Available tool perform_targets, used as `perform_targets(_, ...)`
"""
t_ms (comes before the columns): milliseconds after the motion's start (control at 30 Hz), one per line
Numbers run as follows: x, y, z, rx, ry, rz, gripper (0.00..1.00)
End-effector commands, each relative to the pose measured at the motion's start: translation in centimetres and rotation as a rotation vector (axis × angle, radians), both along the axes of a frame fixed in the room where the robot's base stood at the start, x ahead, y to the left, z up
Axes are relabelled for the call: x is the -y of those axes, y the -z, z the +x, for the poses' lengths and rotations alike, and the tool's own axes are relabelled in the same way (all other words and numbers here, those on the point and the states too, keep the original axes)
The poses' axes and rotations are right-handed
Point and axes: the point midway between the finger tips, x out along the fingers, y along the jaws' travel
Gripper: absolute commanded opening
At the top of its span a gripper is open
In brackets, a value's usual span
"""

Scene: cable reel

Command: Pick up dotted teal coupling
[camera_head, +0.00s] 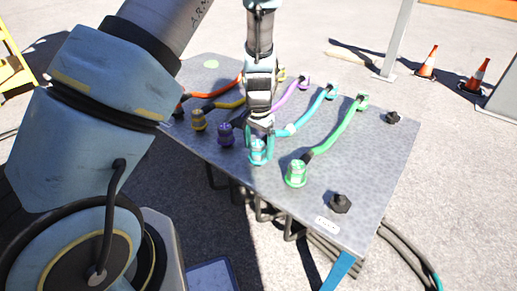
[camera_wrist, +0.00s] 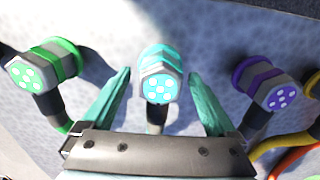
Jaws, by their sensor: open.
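The dotted teal coupling (camera_head: 258,152) stands near the front edge of a grey metal table panel (camera_head: 375,170). In the wrist view the teal coupling (camera_wrist: 160,78) shows a teal ring and a face with pale dots, with a dark cable below it. My gripper (camera_head: 260,138) is above and around it in the head view. In the wrist view my gripper's teal fingers (camera_wrist: 163,82) stand open on either side of the coupling, with gaps on both sides. The jaws partly cover the coupling's cable.
A green coupling (camera_wrist: 45,65) is on the left and a purple one (camera_wrist: 268,85) on the right in the wrist view, both near the fingers. Traffic cones (camera_head: 428,63) stand on the ground behind.

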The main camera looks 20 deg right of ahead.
Motion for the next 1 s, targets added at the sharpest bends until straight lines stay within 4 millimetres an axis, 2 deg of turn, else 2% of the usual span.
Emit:
perform_targets(67, 0.0, -0.02, -0.01, 0.0, 0.0, 0.0, 0.88)
perform_targets(833, 0.01, -0.04, -0.02, 0.0, 0.0, 0.0, 0.01)
perform_targets(1000, 0.03, -0.08, 0.01, 0.0, 0.0, -0.001, 0.0)
